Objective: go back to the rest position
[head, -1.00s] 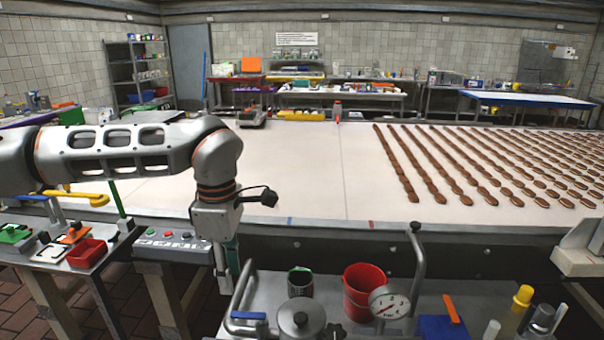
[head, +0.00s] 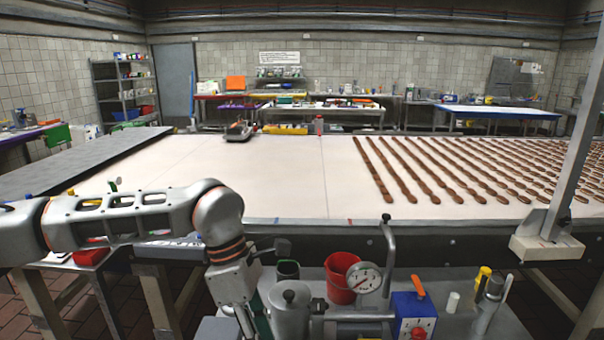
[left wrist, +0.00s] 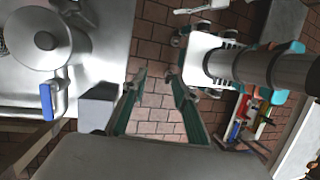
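My left arm reaches in from the left in the head view, bent at the elbow, with its forearm pointing down. My left gripper (head: 246,322) hangs low beside the metal cart, left of the steel pot (head: 290,312), and is partly cut off by the frame's lower edge. In the left wrist view, the left gripper (left wrist: 156,78) has its two green-lined fingers apart. Nothing is between them, only brick floor below. My right gripper is not in view.
The cart (head: 385,262) carries a red bucket (head: 338,290), a gauge (head: 365,279) and a blue box (head: 412,312). Behind it, the wide pale belt (head: 270,175) bears rows of brown biscuits (head: 440,175). A side table with a red tray (head: 91,257) stands left.

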